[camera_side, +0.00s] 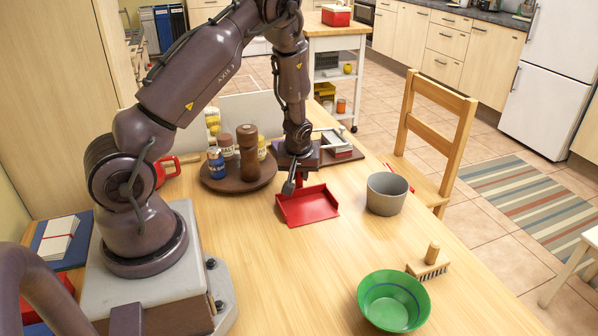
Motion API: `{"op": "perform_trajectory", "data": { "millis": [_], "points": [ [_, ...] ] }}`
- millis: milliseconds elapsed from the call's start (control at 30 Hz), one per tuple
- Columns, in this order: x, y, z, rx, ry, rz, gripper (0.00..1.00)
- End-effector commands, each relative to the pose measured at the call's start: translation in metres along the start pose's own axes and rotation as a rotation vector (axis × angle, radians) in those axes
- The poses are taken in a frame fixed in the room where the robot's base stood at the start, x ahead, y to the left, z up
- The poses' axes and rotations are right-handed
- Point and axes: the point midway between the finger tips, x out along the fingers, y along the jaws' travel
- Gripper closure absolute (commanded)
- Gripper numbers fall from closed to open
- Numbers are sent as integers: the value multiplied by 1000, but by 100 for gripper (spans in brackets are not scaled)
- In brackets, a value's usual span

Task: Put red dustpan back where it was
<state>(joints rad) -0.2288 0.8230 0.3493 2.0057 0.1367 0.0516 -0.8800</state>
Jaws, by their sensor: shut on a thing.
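The red dustpan (308,206) is on or just above the wooden table, in the middle of the side view. Its open pan faces the front of the picture and its short handle points back and up. My gripper (298,178) is shut on the dustpan at its back, by the handle. The fingers partly hide the handle. I cannot tell whether the pan touches the table.
A round tray (262,183) with jars and a brown mill stands left of the dustpan. A grey bowl (386,194) is close on the right. A brush (428,264) and a green bowl (394,301) are at the front right. The table (290,275) is clear in front.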

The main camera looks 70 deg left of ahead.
Motion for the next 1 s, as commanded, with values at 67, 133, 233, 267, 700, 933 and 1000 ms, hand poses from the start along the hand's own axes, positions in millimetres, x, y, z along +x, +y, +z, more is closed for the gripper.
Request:
{"op": "perform_trajectory", "data": {
  "millis": [67, 133, 233, 267, 700, 933, 1000],
  "points": [
    [0, 0, -1, -1, 2, 1, 100],
    [-1, 0, -1, -1, 1, 1, 100],
    [0, 0, 0, 0, 1, 1, 100],
    [1, 0, 0, 0, 1, 1, 100],
    [2, 0, 1, 0, 1, 1, 53],
    [-22, 1, -1, 0, 4, 4, 53],
    [-36, 2, 0, 0, 3, 6, 53]
  ]
}}
